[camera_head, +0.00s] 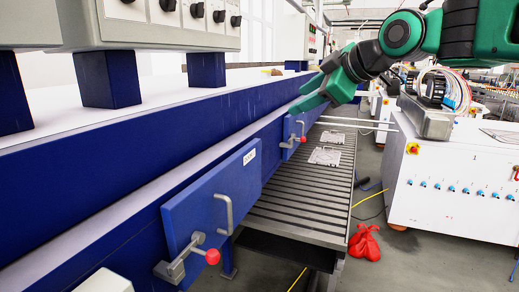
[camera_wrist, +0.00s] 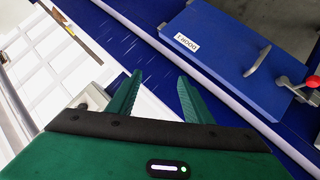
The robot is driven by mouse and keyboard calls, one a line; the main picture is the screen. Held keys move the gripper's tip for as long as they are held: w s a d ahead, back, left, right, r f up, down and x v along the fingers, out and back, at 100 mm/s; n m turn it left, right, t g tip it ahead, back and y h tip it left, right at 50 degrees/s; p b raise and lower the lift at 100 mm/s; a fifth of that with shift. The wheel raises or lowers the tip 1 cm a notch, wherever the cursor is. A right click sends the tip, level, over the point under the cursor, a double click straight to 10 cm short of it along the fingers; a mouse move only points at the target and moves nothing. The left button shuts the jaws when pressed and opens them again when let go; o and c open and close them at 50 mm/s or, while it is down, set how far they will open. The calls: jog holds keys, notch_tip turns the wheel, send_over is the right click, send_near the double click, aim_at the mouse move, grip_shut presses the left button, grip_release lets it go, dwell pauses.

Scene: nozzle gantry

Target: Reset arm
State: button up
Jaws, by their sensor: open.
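My gripper (camera_head: 309,104) is green and hangs at the end of my green and black arm, at the upper middle of the head view. It is close to the blue machine wall, above the far blue door. In the wrist view my gripper (camera_wrist: 158,88) shows two green fingers spread apart with nothing between them. Its fingers point toward the blue wall and a white surface. Whether it touches the wall cannot be told.
A blue door (camera_head: 212,205) with handle and red-knobbed latch is on the left; a labelled blue door (camera_wrist: 220,45) shows in the wrist view. A slatted table (camera_head: 290,214) holds two metal plates. A white cabinet (camera_head: 448,182) stands right. A red bag (camera_head: 364,243) lies on the floor.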

jog(key=s+d+f+m+g+h, duration=0.25)
jog(key=s+d+f+m, duration=0.2)
jog(key=d+f, duration=0.5)
jog(key=s+d+f+m+g+h, duration=0.1)
jog(key=s+d+f+m+h, duration=0.3)
jog(key=d+f, duration=0.55)
jog(key=s+d+f+m+g, duration=0.2)
jog(key=s+d+f+m, duration=0.1)
jog(key=s, duration=0.5)
jog(key=s+d+f+m+g, duration=0.2)
jog(key=s+d+f+m, duration=0.2)
jog(key=s, duration=0.5)
jog(key=s+d+f+m+g, duration=0.3)
jog(key=s+d+f+m, duration=0.1)
jog(key=s+f+m, duration=0.2)
jog(key=s+f, duration=0.1)
jog(key=s, duration=0.1)
jog(key=shift+s+d+f, duration=0.15)
jog(key=shift+s+f, duration=0.1)
jog(key=shift+s, duration=0.15)
jog(key=shift+w+f, duration=0.25)
jog(key=shift+w, duration=0.4)
